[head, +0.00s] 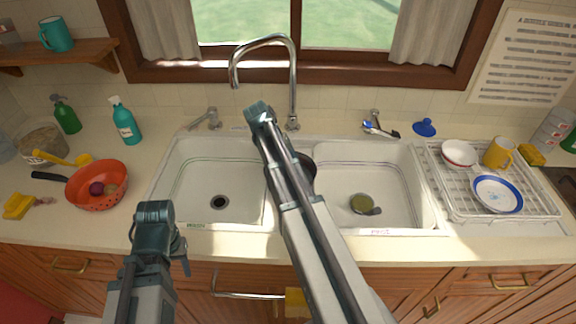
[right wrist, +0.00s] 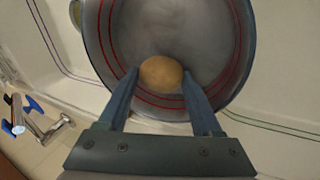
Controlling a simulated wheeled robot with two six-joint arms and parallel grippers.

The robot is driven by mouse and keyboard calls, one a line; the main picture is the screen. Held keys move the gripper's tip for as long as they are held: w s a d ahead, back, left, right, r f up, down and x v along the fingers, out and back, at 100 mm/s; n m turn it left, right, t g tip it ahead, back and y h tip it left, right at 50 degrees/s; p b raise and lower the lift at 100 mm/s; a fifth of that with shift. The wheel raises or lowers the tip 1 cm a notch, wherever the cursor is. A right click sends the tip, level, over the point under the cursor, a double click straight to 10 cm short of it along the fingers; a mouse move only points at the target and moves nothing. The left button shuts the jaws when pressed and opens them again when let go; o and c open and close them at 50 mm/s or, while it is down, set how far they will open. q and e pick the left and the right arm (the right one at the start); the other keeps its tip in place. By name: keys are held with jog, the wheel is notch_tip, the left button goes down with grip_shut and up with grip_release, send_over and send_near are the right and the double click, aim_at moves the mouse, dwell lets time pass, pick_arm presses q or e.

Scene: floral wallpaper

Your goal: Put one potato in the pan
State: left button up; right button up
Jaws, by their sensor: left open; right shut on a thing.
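The pan (right wrist: 200,35) fills the top of the right wrist view, a grey round interior with red rings and a dark rim. In the head view only a dark edge of it (head: 308,168) shows beside my right arm, near the sink divider. My right gripper (right wrist: 158,80) is shut on a tan potato (right wrist: 161,74), which appears over the near part of the pan; I cannot tell whether it touches the pan. In the head view that gripper is hidden behind its arm. My left gripper (head: 172,250) is open and apparently empty, in front of the counter's edge.
A red colander (head: 84,199) with a purple onion (head: 96,188) and a brownish item stands left. The metal faucet (head: 293,85) rises behind the double sink. A dish rack (head: 455,200) stands right; the left basin looks empty.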

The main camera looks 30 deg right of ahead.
jog(key=shift+s+a+f+b, duration=0.3)
jog(key=shift+s+f+b, duration=0.15)
jog(key=shift+b, duration=0.3)
jog(key=o, duration=1.1)
jog(key=shift+s, duration=0.1)
jog(key=shift+w+d+r+p, duration=0.2)
jog(key=shift+r+p, duration=0.4)
jog(key=shift+p, duration=0.25)
jog(key=p+v, duration=1.1)
jog(key=shift+w+r, duration=0.3)
jog(key=shift+w, duration=0.15)
jog(key=shift+a, duration=0.1)
